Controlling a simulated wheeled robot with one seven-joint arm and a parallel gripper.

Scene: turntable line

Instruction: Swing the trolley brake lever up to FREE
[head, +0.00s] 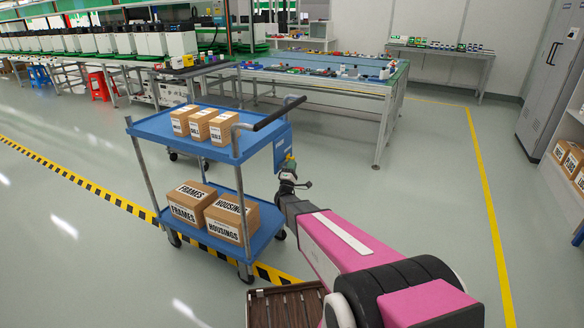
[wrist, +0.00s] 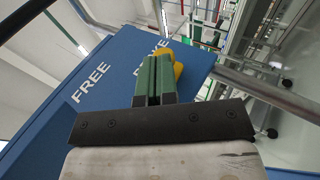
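The blue trolley (head: 240,183) stands left of centre in the head view. A blue panel (head: 281,146) hangs at its right end, below the dark push handle. In the wrist view the panel (wrist: 115,58) shows the word FREE at left and a partly covered word, apparently BRAKE, at right. The yellow brake lever part (wrist: 179,68) shows beside the covered word, just beyond and right of my fingertips. My gripper (wrist: 157,62) has its green fingers together, close to or touching the yellow part; contact is unclear. The gripper (head: 288,168) is in front of the panel in the head view. The lever's pivot is hidden.
The trolley carries cartons (head: 203,125) above and larger cartons (head: 212,212) below. Its dark handle (head: 280,113) juts out above my gripper. A workbench (head: 330,82) stands behind. Open floor (head: 440,180) lies to the right, before shelving at the edge.

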